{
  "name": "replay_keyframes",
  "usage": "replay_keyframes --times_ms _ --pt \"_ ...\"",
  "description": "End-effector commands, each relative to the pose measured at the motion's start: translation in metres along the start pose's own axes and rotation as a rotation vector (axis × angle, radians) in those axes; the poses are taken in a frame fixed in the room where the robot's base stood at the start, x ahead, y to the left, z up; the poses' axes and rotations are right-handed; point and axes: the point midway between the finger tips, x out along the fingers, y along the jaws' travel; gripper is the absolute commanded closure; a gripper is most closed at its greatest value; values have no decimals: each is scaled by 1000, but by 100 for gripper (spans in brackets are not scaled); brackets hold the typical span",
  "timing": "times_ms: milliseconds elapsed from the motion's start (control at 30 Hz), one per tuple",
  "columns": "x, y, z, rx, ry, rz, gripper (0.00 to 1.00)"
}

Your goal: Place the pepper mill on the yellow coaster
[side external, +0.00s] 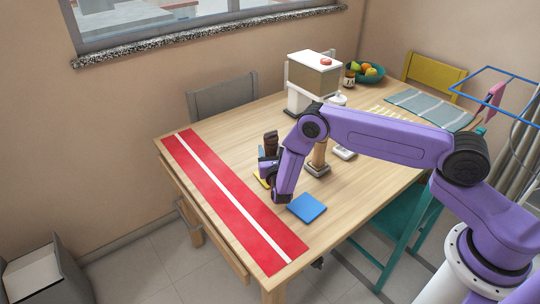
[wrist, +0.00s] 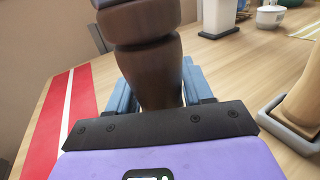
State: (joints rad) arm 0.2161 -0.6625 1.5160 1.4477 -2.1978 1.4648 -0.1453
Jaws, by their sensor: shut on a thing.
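The dark brown pepper mill (side external: 271,139) stands upright in my gripper (side external: 268,162). In the wrist view the mill (wrist: 148,60) rises between the two blue fingers of my gripper (wrist: 158,88), which is shut on it. The yellow coaster (side external: 261,180) shows only as a sliver beside and below my gripper, which hides most of it. The mill's foot is hidden, so I cannot tell whether it touches the coaster. The coaster does not show in the wrist view.
A blue square (side external: 307,208) lies near the front edge. A light wooden piece in a grey base (side external: 318,169) stands close on the right. A red runner with a white stripe (side external: 230,198) covers the left. A coffee machine (side external: 312,80) and fruit bowl (side external: 368,78) stand behind.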

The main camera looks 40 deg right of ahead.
Motion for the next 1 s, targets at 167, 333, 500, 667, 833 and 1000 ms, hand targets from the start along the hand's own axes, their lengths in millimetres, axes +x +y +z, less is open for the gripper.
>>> replay_keyframes --times_ms 167,333,500,667,833,1000 --pt "0 0 -15 1 -2 0 89" --pt "0 0 -15 2 -3 0 89" --pt "0 0 -17 2 -3 0 89" --pt "0 0 -19 1 -1 0 24" --pt "0 0 -19 1 -1 0 24" --pt "0 0 -17 2 -1 0 24"
